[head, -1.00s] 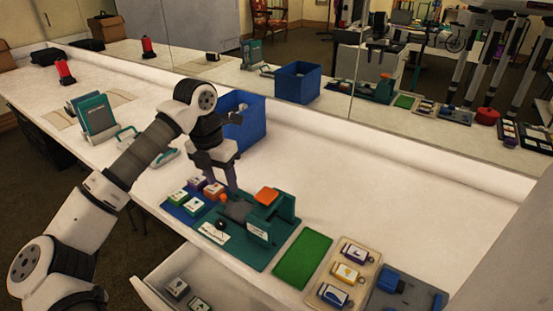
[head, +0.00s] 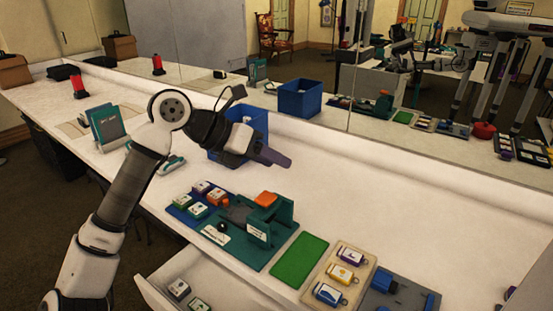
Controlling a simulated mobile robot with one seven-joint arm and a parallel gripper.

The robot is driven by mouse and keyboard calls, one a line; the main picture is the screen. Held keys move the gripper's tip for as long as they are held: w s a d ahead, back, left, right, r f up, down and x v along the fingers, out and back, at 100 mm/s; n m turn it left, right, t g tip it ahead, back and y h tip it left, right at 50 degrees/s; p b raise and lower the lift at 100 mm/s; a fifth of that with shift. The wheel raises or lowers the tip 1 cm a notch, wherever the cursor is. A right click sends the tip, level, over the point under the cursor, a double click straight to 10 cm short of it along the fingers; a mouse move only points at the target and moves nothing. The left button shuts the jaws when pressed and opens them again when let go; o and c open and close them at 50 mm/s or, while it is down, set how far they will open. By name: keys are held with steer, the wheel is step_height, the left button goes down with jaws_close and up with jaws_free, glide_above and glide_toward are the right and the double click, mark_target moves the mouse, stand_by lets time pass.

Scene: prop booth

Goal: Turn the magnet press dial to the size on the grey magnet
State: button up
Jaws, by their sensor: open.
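The magnet press (head: 283,213) is a green block with an orange top, on a dark green base at mid-counter. A small black knob (head: 222,226), which may be its dial, sits at the base's left end beside a white label; its setting is too small to read. Two magnets lie in the open drawer: one that looks grey and white (head: 178,289), perhaps the grey magnet, and a green-edged one (head: 199,304). Their print is not legible. My gripper (head: 284,160) is open and empty, raised above the counter behind the press, its fingers pointing right.
A blue mat (head: 181,214) with several coloured magnets adjoins the press on the left. To the right are a green mat (head: 299,260), a tan tray (head: 357,263) with three tags and a grey tray (head: 408,296). A blue bin (head: 258,123) stands behind my gripper. A mirror lines the back.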

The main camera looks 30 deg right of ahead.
steer(key=shift+s+a+r+h, duration=0.15)
steer(key=shift+s+r+h, duration=0.25)
steer(key=shift+s+r, duration=0.5)
steer(key=shift+r+g, duration=0.1)
steer(key=shift+g, duration=0.2)
